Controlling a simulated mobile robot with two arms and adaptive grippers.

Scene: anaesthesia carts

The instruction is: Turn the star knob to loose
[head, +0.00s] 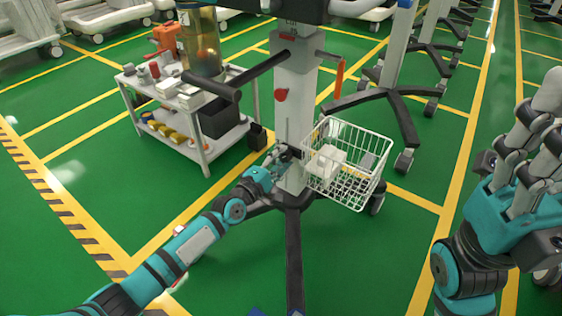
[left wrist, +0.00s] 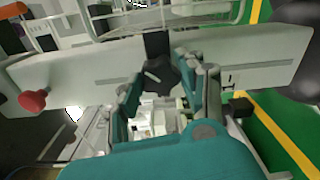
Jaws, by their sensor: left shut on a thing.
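The black star knob (left wrist: 158,76) sits on the pale post in the left wrist view, with a small light mark on its face. My left gripper (left wrist: 160,88) is shut on the knob, one finger on each side of it. In the head view my left gripper (head: 282,158) is at the cart's pale post (head: 296,105), beside the wire basket, and mostly hides the knob. My right gripper (head: 520,165) is raised at the right edge, away from the cart; its finger opening cannot be made out.
A white wire basket (head: 377,160) holding a white box (head: 325,161) is right of the post. A red knob (head: 281,95) sits higher on the post. A loaded trolley (head: 185,153) stands at left. Dark base legs (head: 294,260) spread below. Green floor is open at front left.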

